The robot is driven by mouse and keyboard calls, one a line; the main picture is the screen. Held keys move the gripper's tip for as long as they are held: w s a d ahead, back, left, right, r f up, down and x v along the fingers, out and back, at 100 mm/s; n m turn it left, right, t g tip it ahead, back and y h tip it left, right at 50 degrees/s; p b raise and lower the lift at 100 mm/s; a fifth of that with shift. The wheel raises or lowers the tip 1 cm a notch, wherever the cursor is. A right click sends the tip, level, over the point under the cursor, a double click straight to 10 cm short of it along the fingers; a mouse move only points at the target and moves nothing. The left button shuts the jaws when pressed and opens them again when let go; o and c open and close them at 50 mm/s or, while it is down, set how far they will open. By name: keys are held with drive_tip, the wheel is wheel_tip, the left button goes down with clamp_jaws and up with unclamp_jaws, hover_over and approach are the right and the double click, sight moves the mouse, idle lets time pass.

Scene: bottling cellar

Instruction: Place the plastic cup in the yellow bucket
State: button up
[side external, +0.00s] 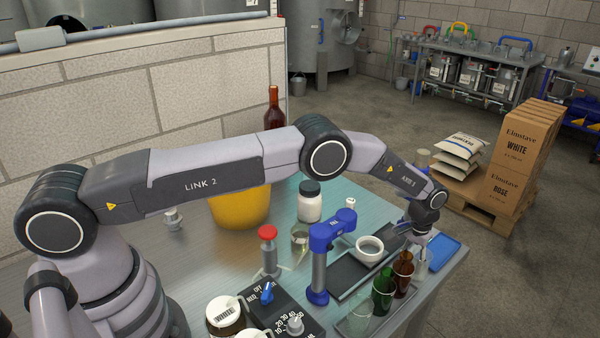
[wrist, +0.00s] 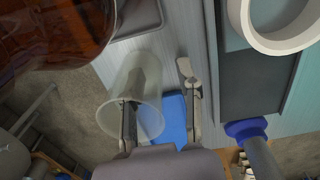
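The clear plastic cup (wrist: 147,77) is in the left middle of the wrist view, its wide rim towards me. My gripper (wrist: 160,98) is open: one finger overlaps the cup and the other is apart, to its right. I cannot tell whether the left finger is inside the cup or in front of it. In the side view my gripper (side external: 419,238) points down at the bench's right end, and the cup there is mostly hidden. The yellow bucket (side external: 240,209) stands mid-bench by the wall, its top hidden behind my arm.
Brown (side external: 402,274) and green (side external: 382,291) bottles stand close to my gripper. A blue tray (side external: 443,252) lies at the bench edge.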

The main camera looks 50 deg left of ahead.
clamp_jaws()
idle(0.3)
